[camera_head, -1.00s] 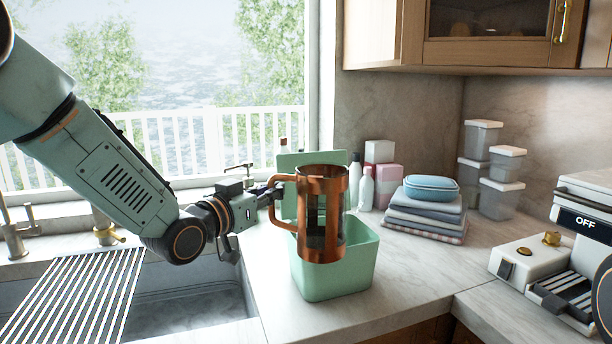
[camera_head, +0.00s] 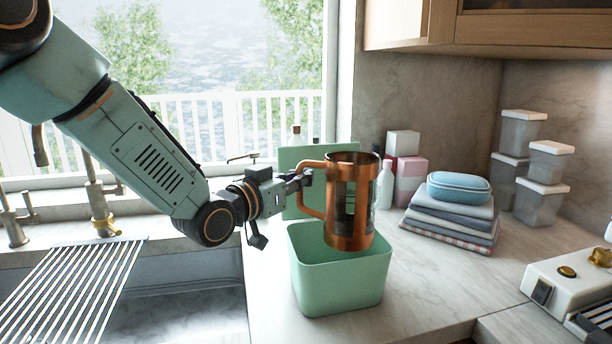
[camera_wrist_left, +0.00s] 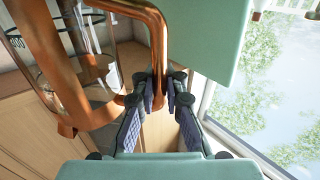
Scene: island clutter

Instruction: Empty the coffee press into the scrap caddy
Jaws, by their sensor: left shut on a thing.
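The coffee press (camera_head: 349,203) is a copper frame around a glass body with a copper handle on its left. It is held roughly upright above the open scrap caddy, with its lower end near the caddy's rim. My left gripper (camera_head: 304,180) is shut on the press handle. In the left wrist view, the fingers (camera_wrist_left: 162,95) close on the copper handle, and the press (camera_wrist_left: 60,60) fills the left side. The scrap caddy (camera_head: 340,285) is a mint green bin on the counter with its green lid raised behind. What lies inside it is hidden. My right gripper is not in view.
The sink (camera_head: 185,305) with a striped drying rack (camera_head: 75,290) lies left of the caddy. Folded towels (camera_head: 450,220) with a blue container (camera_head: 459,187), bottles and clear boxes (camera_head: 540,190) stand right and behind. A white machine (camera_head: 560,285) sits at lower right.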

